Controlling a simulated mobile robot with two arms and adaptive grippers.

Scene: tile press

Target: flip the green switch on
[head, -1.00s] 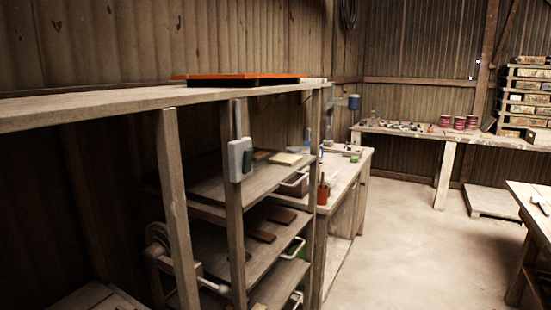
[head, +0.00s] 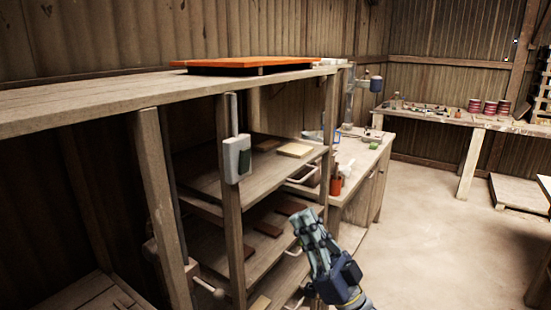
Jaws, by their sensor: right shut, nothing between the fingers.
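A pale switch box (head: 236,158) is fixed to the front of a wooden post, with a grey conduit running up from it. A greenish part shows on the box's right side, but it is too small to tell its position. My right gripper (head: 306,222) is in the lower middle, right of and below the switch box and apart from it. Its fingers are shut with nothing between them. My left gripper is not in view.
The post (head: 231,230) belongs to a shelf rack holding several tiles (head: 295,150). An orange slab (head: 245,64) lies on the top board (head: 110,92). A workbench (head: 362,155) stands behind. The floor (head: 430,215) at right is open.

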